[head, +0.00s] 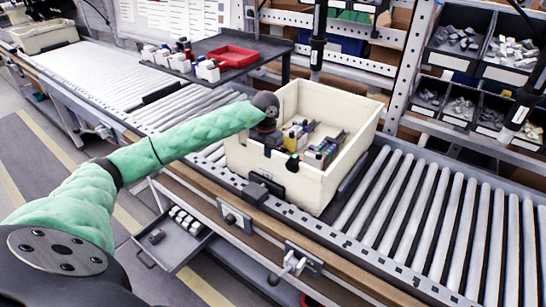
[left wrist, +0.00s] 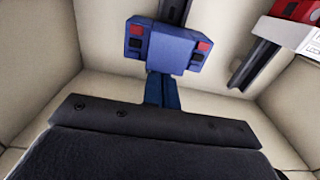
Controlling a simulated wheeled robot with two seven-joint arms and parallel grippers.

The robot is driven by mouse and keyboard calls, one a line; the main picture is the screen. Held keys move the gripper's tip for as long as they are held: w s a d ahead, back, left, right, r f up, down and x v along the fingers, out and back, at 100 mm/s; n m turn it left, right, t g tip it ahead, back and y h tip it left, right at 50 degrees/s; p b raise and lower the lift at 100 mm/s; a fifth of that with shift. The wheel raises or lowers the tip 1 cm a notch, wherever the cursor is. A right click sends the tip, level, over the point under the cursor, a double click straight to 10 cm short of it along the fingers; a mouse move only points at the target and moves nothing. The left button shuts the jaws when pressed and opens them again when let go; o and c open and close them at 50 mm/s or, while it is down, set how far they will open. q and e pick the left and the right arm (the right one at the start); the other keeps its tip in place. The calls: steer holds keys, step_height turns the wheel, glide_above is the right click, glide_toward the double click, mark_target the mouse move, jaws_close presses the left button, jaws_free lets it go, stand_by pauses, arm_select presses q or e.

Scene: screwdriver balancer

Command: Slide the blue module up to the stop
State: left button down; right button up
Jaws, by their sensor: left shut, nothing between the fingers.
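In the left wrist view the blue module (left wrist: 165,46) sits on a dark rail (left wrist: 174,12) inside the cream crate (left wrist: 75,90). It has red and dark squares on both sides. My left gripper's shut fingers (left wrist: 162,92) are close below the module's near edge; I cannot tell whether they touch it. Nothing is between them. In the head view my left gripper (head: 268,138) reaches over the near-left wall of the crate (head: 318,188), its fingertips hidden. Small coloured modules lie in the crate there, and I cannot single out the blue one. No stop is clearly visible. My right gripper is not in view.
A second dark rail (left wrist: 255,65) with a red and white module (left wrist: 292,12) is at the right in the wrist view. The crate stands on a roller conveyor (head: 440,215). A dark shelf with a red tray (head: 232,56) and small parts is behind. A hanging tool (head: 318,50) is behind the crate.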

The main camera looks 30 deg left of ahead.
arm_select(q)
steer(key=shift+w, duration=0.1)
steer(key=shift+w+d+b, duration=0.15)
steer(key=shift+w+b, duration=0.35)
steer(key=shift+w, duration=1.35)
steer(key=shift+w+d+b, duration=0.1)
steer(key=shift+w+b, duration=0.7)
steer(key=shift+w, duration=0.65)
stand_by(4.0)
steer(key=shift+s, duration=0.15)
stand_by(0.4)
